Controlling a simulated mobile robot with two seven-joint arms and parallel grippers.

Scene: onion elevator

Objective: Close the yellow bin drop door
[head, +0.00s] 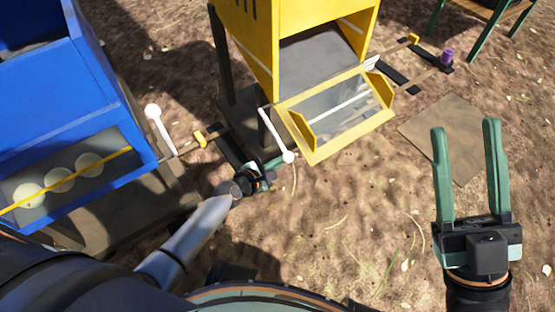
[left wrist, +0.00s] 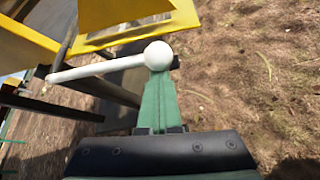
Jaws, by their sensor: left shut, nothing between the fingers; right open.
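The yellow bin (head: 250,40) stands at the top centre of the head view. Its drop door (head: 388,110), a yellow frame with a clear panel, hangs tilted outward, leaving the opening above it uncovered. A white lever (head: 276,135) with a ball end lies along the door's left side. My left gripper (head: 278,161) is shut and empty, close to the ball end. In the left wrist view the ball (left wrist: 158,55) appears at my left fingertips (left wrist: 158,75); I cannot tell whether they touch. My right gripper (head: 464,126) is open and empty over the ground at the right.
A blue bin (head: 85,85) stands at the left with round pale items behind its clear front. Another white lever (head: 160,128) is beside it. A flat brown board (head: 445,125) lies on the ground. Bare ground is free in the lower middle.

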